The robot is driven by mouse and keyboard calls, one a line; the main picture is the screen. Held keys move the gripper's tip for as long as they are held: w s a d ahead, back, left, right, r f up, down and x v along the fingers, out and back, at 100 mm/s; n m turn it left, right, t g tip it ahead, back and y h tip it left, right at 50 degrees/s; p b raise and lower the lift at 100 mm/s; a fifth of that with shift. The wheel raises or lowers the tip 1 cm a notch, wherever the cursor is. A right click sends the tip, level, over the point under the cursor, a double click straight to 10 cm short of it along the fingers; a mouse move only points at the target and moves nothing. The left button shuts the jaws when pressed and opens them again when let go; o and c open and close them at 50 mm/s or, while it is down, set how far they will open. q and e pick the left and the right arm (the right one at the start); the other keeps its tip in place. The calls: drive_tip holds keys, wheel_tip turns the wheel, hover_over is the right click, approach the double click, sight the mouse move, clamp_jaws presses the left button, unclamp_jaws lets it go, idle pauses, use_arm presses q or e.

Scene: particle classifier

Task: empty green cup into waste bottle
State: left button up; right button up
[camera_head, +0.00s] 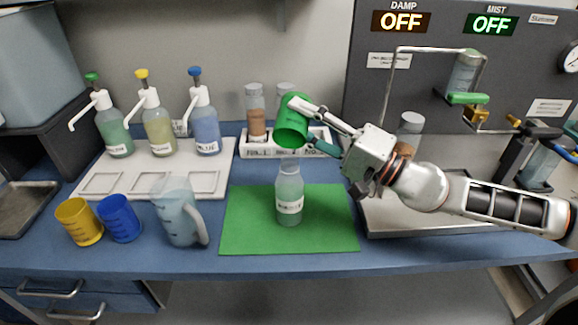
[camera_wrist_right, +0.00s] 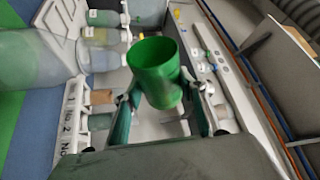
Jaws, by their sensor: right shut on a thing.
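The green cup (camera_head: 292,122) is held tilted in the air above the waste bottle, with its mouth toward the bottle side. My right gripper (camera_head: 316,123) is shut on it from the right. In the right wrist view the cup (camera_wrist_right: 154,70) stands between the two fingers of the gripper (camera_wrist_right: 160,92). No liquid stream shows, and I cannot tell whether anything is inside the cup. The waste bottle (camera_head: 289,203), clear with a white label and pale green contents, stands upright on the green mat (camera_head: 245,225). My left gripper is not in view.
A yellow cup (camera_head: 78,222), a blue cup (camera_head: 119,218) and a clear jug (camera_head: 176,214) stand left of the mat. Several pump bottles stand on a white tray (camera_head: 150,172) behind them. A jar rack (camera_head: 255,148) is behind the cup. A metal tray (camera_head: 400,222) lies right.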

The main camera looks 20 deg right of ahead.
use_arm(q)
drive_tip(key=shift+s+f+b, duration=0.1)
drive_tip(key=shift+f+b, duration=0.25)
use_arm(e)
drive_tip(key=shift+s+n, duration=0.1)
drive_tip(key=shift+n, duration=0.2)
use_arm(q)
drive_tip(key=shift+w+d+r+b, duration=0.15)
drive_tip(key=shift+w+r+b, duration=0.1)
drive_tip(key=shift+b, duration=0.05)
use_arm(e)
drive_tip(key=shift+a+r+n, duration=0.1)
drive_tip(key=shift+n, duration=0.2)
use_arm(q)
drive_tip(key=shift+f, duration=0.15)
use_arm(e)
drive_tip(key=shift+s+y, duration=0.15)
drive_tip(key=shift+y, duration=0.25)
use_arm(q)
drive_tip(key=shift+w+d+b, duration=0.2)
drive_tip(key=shift+b, duration=0.25)
use_arm(e)
drive_tip(key=shift+r+n, duration=0.1)
drive_tip(key=shift+n, duration=0.3)
